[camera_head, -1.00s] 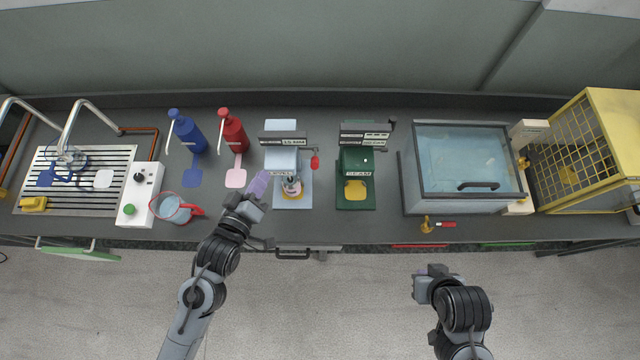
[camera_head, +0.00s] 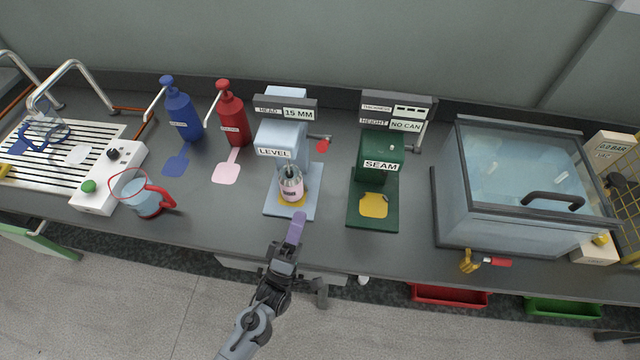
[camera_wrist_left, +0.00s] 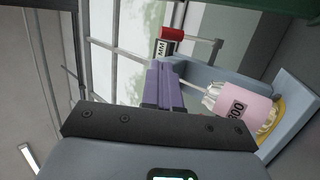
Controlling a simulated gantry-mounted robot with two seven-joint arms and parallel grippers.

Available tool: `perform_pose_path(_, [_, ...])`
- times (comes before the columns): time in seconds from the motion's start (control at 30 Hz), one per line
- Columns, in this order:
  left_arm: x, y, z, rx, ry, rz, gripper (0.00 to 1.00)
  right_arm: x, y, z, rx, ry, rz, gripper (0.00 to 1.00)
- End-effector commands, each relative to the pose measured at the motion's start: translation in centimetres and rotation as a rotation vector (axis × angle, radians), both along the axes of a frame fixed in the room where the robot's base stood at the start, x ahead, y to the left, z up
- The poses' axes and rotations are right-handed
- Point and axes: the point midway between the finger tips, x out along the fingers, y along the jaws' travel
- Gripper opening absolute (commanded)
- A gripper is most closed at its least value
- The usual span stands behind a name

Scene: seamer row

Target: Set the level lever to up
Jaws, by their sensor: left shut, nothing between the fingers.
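The light blue machine labelled LEVEL (camera_head: 283,134) stands mid-bench with a display reading 15 MM. Its lever with a red knob (camera_head: 322,146) sticks out on its right side, roughly level. A glass can or jar with a pink label (camera_head: 291,186) stands on its base plate. My left gripper (camera_head: 295,228), with purple fingers, is shut and empty just in front of the base plate, apart from the jar and lever. In the left wrist view the purple fingers (camera_wrist_left: 163,86) point toward the red knob (camera_wrist_left: 172,33), with the pink-labelled jar (camera_wrist_left: 240,105) at right. My right gripper is not in view.
The green SEAM machine (camera_head: 378,160) stands right of the lever, its display reading NO CAN. Red (camera_head: 231,115) and blue (camera_head: 181,112) pump bottles and a red-handled jug (camera_head: 142,196) stand left. A lidded glass tank (camera_head: 525,180) stands at right.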

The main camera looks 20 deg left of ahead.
Motion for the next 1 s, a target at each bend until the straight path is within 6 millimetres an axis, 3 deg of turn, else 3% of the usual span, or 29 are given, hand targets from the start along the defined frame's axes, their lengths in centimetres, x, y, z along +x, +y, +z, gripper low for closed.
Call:
perform_pose_path(0.03, [0.2, 0.0, -0.9, -0.001, -0.005, 0.002, 0.00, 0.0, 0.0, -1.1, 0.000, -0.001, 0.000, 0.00])
perform_pose_path(0.27, [1.0, 0.0, -0.5, -0.001, -0.015, 0.001, 0.00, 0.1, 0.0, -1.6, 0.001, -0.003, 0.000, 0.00])
perform_pose_path(1.0, [10.1, -0.2, 6.7, -0.001, -0.015, 0.002, 0.00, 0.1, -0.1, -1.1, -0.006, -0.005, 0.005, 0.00])
